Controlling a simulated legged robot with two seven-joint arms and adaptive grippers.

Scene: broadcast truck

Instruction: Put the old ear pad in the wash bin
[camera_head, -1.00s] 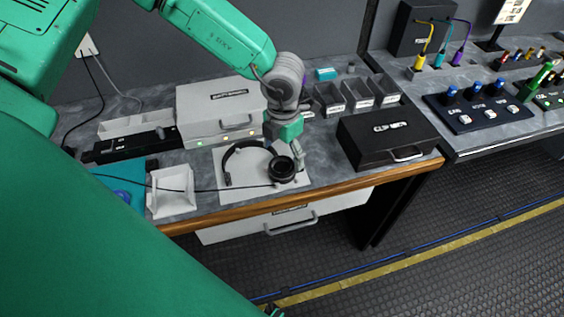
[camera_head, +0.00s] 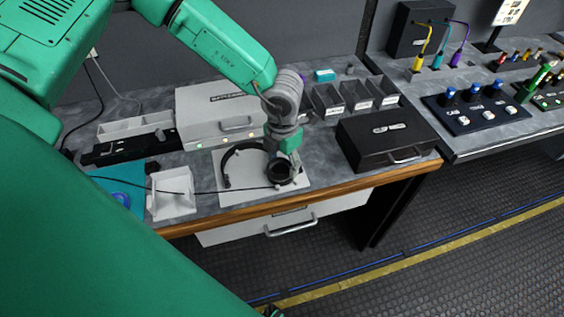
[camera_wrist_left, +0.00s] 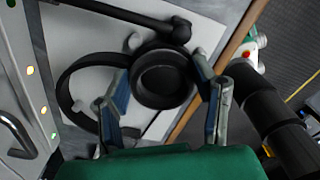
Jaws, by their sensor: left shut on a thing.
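A black headset (camera_head: 230,160) lies on a white sheet (camera_head: 240,196) on the workbench. Its round ear pad (camera_wrist_left: 163,78) faces up, a dark ring with a hollow middle. My left gripper (camera_head: 283,170) is at the ear pad at the headset's right end. In the left wrist view the fingers (camera_wrist_left: 166,72) stand on either side of the pad and are shut on it. The pad still sits at the headset. A white open bin (camera_head: 172,205) stands left of the sheet; its label is not readable, so I cannot tell whether it is the wash bin. My right gripper is not in view.
A grey case (camera_head: 215,105) stands behind the headset. Several grey labelled bins (camera_head: 360,95) are at the back right. A black case (camera_head: 385,140) is right of the sheet. A thin cable crosses from the white bin to the headset. The bench's wooden edge (camera_head: 330,185) is close in front.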

